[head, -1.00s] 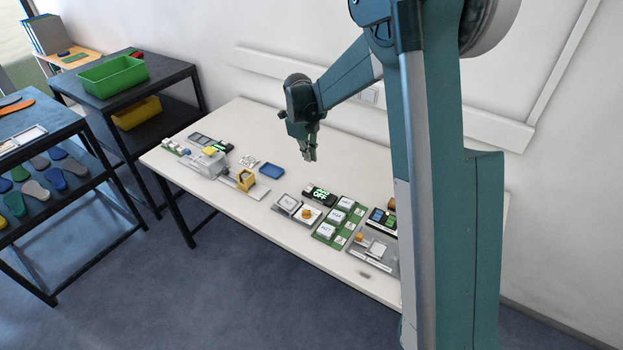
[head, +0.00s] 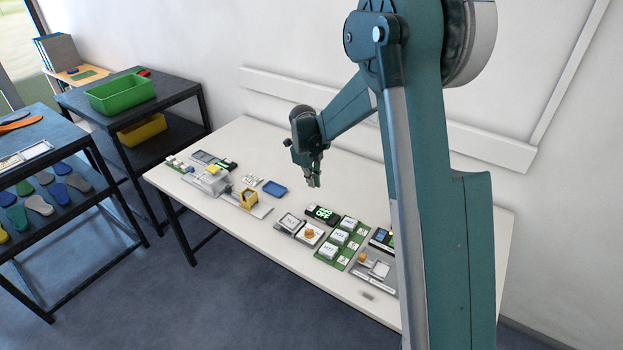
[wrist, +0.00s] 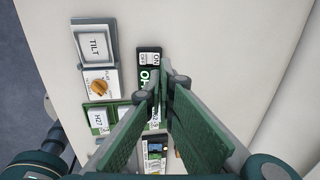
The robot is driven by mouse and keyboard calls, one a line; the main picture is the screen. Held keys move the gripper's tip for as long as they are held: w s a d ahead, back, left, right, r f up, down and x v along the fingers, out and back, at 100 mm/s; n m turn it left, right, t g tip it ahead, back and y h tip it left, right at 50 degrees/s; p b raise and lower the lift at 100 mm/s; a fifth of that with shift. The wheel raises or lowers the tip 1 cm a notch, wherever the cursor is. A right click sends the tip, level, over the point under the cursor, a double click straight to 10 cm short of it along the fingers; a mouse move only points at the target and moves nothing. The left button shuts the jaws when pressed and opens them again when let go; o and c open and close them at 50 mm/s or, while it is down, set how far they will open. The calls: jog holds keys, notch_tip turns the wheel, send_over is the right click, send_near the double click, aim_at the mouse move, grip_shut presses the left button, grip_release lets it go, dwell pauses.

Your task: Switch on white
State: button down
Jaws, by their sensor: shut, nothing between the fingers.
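My gripper (head: 314,184) hangs above the white table, beyond a small black box (head: 321,214) with glowing green text. Its fingers are shut, with nothing between them. In the wrist view, the closed fingertips (wrist: 165,72) lie just right of the black box (wrist: 150,58). That box carries a white label marked ON and OFF, and large green characters partly hidden by a finger. The fingers appear above the table, apart from the box; the exact gap cannot be told. I cannot pick out a separate white switch.
Near the box are a TILT panel (wrist: 93,42), an orange knob (wrist: 100,87) and a green board (head: 330,249) with white buttons. A blue tray (head: 275,188) and a grey device (head: 210,183) stand left. Table space behind the box is clear.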

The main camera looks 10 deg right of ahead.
aim_at(313, 204)
jog(key=f, duration=0.6)
jog(key=w+d+f, duration=0.1)
jog(key=f, duration=0.3)
jog(key=shift+w+d, duration=0.1)
jog(key=shift+b, duration=0.3)
jog(key=shift+w+d+f+g+y+b, duration=0.3)
jog(key=shift+f+g+y+b, duration=0.1)
jog(key=shift+f+b, duration=0.15)
jog(key=shift+s+a+r, duration=0.35)
jog(key=shift+s+a, duration=0.25)
jog(key=shift+r, duration=0.1)
notch_tip(313, 204, up, 14)
jog(key=w+d+p, duration=0.1)
jog(key=shift+w+d+p, duration=0.3)
jog(key=shift+d+p, duration=0.05)
dwell(0.5)
